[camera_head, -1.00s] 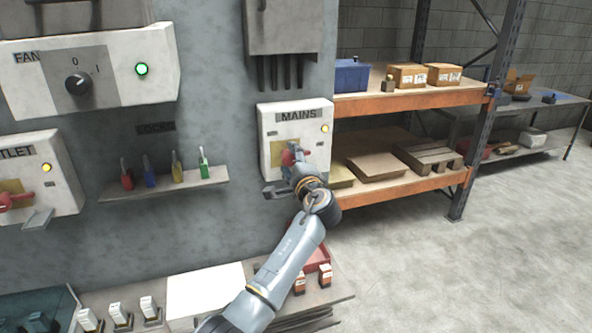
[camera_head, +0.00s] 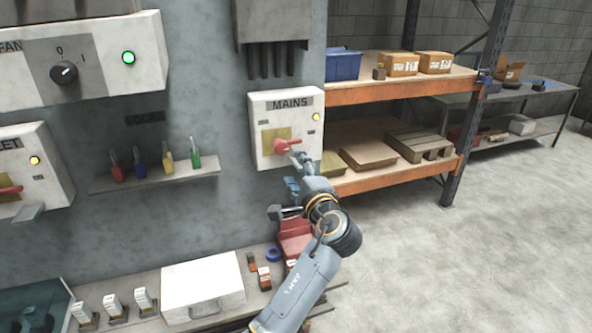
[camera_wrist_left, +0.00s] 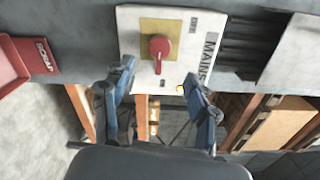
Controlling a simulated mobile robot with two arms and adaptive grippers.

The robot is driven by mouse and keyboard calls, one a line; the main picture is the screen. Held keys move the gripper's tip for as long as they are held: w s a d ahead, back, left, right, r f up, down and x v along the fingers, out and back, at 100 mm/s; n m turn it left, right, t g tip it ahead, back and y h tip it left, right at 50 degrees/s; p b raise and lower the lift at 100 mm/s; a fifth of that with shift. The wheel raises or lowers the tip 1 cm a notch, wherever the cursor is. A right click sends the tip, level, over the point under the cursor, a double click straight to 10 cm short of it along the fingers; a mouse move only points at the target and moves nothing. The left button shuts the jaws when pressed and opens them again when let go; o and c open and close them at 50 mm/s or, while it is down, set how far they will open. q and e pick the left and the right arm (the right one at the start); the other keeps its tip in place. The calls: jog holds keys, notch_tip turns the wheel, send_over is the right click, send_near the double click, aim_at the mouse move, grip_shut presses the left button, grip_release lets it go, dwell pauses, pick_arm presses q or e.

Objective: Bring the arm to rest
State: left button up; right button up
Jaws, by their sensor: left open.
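My left arm reaches up from the bottom of the head view. Its gripper (camera_head: 296,172) is open and empty in front of the lower right part of the MAINS box (camera_head: 262,107). The red handle (camera_head: 287,147) of that box sits on a yellow plate, just above the gripper in the head view. In the left wrist view the open blue-grey fingers (camera_wrist_left: 160,85) stand apart, with the red handle (camera_wrist_left: 160,47) beyond them; they appear clear of it. An amber lamp (camera_head: 316,117) on the box is lit. My right gripper is not in view.
A small shelf (camera_head: 150,179) with coloured padlocks is on the wall at left. Below, a bench carries a white case (camera_head: 203,288) and a red bin (camera_head: 295,238). An orange rack (camera_head: 400,89) with boxes stands right of the wall. The floor (camera_head: 480,240) at right is clear.

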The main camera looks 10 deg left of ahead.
pick_arm(q)
jog(key=s+a+f+n+g+h, duration=0.3)
jog(key=s+f+n+g, duration=0.1)
jog(key=s+f, duration=0.7)
jog(key=s+a+f+n+g+h, duration=0.25)
jog(key=s+f, duration=0.55)
jog(key=f, duration=0.6)
jog(key=s+d+f+n+g+h, duration=0.1)
jog(key=s+f+n+g+h, duration=0.15)
jog(key=s, duration=0.85)
jog(key=s+f+n+g+h, duration=0.2)
jog(key=s+n, duration=0.1)
jog(key=s, duration=0.9)
notch_tip(320, 180, down, 31)
jog(key=s+g+b, duration=0.2)
jog(key=b, duration=0.2)
jog(key=s+a+f+g+b, duration=0.1)
jog(key=s+a+f+b, duration=0.1)
jog(key=s+f, duration=1.4)
jog(key=shift+s+a+f, duration=0.2)
jog(key=shift+a+f, duration=0.15)
jog(key=shift+f, duration=0.3)
